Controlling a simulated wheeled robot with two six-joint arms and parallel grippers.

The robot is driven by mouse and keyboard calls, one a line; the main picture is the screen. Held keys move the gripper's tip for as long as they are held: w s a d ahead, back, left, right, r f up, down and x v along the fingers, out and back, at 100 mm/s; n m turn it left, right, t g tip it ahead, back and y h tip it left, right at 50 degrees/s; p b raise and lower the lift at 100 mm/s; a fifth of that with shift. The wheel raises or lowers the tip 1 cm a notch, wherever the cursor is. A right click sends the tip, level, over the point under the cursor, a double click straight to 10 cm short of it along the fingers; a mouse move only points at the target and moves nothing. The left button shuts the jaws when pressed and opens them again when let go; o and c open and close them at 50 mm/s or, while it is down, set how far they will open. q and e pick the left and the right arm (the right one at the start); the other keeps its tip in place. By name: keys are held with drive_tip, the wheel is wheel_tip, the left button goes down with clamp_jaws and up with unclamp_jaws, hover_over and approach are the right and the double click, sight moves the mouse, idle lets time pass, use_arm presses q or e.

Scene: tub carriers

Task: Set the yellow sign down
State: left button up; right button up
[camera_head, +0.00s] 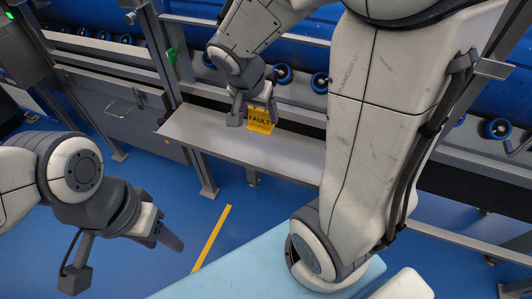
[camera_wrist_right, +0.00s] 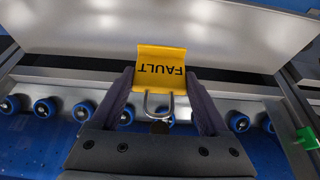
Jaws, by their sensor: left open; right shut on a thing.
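A yellow sign (camera_head: 261,120) marked FAULT is at my right gripper (camera_head: 252,108), over the far part of the grey metal shelf in the head view. In the right wrist view the sign (camera_wrist_right: 161,69) sits between the fingers of my right gripper (camera_wrist_right: 160,98), with its metal hook (camera_wrist_right: 158,104) towards the palm. My right gripper is shut on it. I cannot tell whether the sign touches the shelf. My left gripper (camera_head: 168,236) is open and empty above the blue floor, at the lower left.
The grey shelf (camera_head: 215,138) is bare to the left and front of the sign. Behind it runs a blue conveyor with several blue rollers (camera_head: 283,73). A green clip (camera_head: 171,56) is on a post. A light blue surface (camera_head: 245,268) lies in front.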

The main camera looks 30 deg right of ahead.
drive_tip(key=w+a+f, duration=0.1)
drive_tip(key=w+f, duration=0.1)
drive_tip(key=w, duration=0.1)
drive_tip(key=w+a+f, duration=0.1)
drive_tip(key=w+f, duration=0.1)
drive_tip(key=w, duration=0.2)
drive_tip(key=w+a+f, duration=0.1)
drive_tip(key=w+f, duration=0.2)
drive_tip(key=shift+w+a, duration=0.35)
drive_tip(key=shift+a, duration=0.05)
drive_tip(key=shift+w+f+b, duration=0.1)
drive_tip(key=shift+f+b, duration=0.45)
drive_tip(key=shift+f, duration=1.45)
